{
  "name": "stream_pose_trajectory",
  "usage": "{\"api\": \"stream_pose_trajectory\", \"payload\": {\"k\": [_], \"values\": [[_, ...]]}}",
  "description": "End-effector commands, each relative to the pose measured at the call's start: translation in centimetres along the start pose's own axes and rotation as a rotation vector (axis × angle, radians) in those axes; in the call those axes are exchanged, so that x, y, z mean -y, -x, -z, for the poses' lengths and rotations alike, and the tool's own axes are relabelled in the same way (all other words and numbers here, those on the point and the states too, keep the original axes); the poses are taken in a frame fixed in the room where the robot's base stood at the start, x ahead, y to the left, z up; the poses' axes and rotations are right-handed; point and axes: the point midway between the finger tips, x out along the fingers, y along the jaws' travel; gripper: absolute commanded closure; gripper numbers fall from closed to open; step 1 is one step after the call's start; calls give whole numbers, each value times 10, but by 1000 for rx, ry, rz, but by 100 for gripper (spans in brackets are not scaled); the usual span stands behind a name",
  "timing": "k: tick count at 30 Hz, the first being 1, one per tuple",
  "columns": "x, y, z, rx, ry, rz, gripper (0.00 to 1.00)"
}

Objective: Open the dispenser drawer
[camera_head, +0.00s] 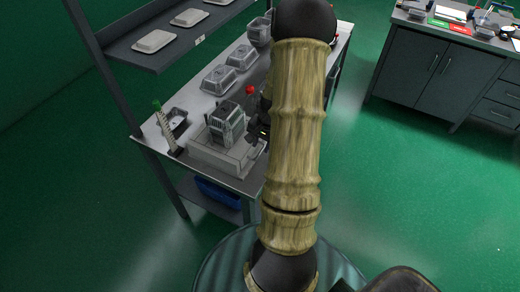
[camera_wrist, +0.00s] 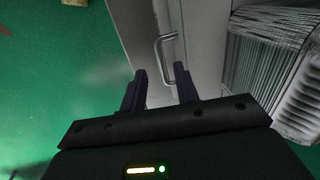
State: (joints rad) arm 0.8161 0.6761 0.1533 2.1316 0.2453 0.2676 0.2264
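The dispenser (camera_head: 205,154) is a pale box at the near end of the workbench in the head view. A grey ribbed block (camera_head: 227,124) sits on top of it, and it shows at the right of the wrist view (camera_wrist: 270,55). In the wrist view the drawer's metal bar handle (camera_wrist: 160,46) stands on the pale front face (camera_wrist: 203,40). My gripper (camera_wrist: 160,80) is open, with its two dark fingers apart and nothing between them. The handle lies just beyond the fingertips, near the right finger. I cannot tell whether they touch. In the head view my arm partly hides the gripper.
Clear-lidded trays (camera_head: 219,79) stand farther along the bench (camera_head: 190,96). A dark bin (camera_head: 177,119) and a green-topped upright (camera_head: 164,126) stand left of the dispenser. A shelf with white trays (camera_head: 155,41) overhangs the back. Green floor (camera_head: 400,190) is open to the right.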

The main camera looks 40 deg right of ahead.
Motion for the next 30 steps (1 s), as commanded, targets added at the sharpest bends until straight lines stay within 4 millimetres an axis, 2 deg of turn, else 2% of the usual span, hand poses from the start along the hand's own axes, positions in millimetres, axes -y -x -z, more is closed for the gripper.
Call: {"api": "stream_pose_trajectory", "payload": {"k": [3, 9, 19, 20, 24, 30], "values": [[0, -18, -1, 5, 0, -1, 69], [0, -37, 0, 1, 1, 0, 69], [0, -40, 0, 0, 1, 0, 69], [0, -40, 0, 0, 1, 0, 73], [0, -40, 0, 0, 1, 0, 100], [0, -40, 0, 0, 1, 0, 100]]}}
